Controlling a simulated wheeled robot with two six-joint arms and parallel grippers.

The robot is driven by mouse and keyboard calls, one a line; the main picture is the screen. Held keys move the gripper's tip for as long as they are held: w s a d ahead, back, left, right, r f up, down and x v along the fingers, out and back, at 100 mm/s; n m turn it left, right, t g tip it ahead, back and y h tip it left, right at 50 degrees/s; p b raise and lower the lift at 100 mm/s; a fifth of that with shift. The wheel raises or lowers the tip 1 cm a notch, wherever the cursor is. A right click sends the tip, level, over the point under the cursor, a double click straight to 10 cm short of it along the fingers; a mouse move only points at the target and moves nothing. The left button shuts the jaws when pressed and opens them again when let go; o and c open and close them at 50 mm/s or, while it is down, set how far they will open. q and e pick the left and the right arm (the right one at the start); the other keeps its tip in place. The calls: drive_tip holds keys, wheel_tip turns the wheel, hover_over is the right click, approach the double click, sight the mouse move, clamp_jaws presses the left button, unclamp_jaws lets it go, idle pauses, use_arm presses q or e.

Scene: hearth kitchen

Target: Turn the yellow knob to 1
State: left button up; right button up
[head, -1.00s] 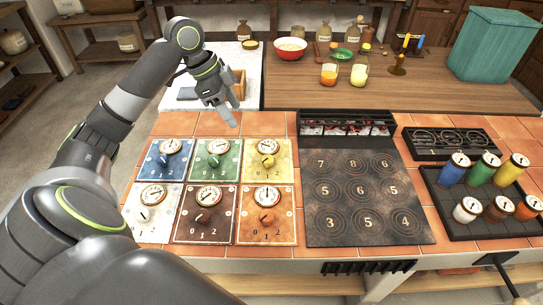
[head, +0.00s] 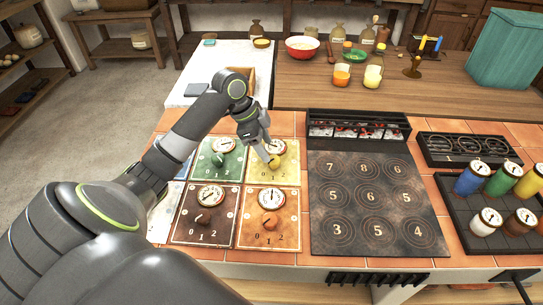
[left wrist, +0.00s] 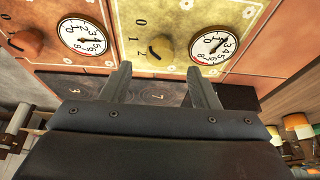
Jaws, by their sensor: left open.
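The yellow panel (head: 290,172) is at the top right of the group of coloured panels, with a round dial above its yellow knob (head: 274,162) and the marks 0, 1, 2 below. In the left wrist view the yellow knob (left wrist: 160,47) shows between and just beyond the fingertips of my left gripper (left wrist: 160,68), beside the dial (left wrist: 213,47). My left gripper (head: 269,150) is open and empty, right over the knob; I cannot tell whether it touches it. Which mark the knob points at is too small to tell. My right gripper is out of view.
Green (head: 217,161), brown (head: 205,220) and orange (head: 268,222) panels lie close around the yellow one. My left arm hides much of the blue and white panels. The dark hob plate (head: 365,190) is to the right, and a tray of coloured jars (head: 455,190) beyond it.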

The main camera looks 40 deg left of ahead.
sight(273, 159)
use_arm(q)
drive_tip(key=x, duration=0.5)
drive_tip(key=shift+w+f, duration=0.1)
drive_tip(key=c, duration=1)
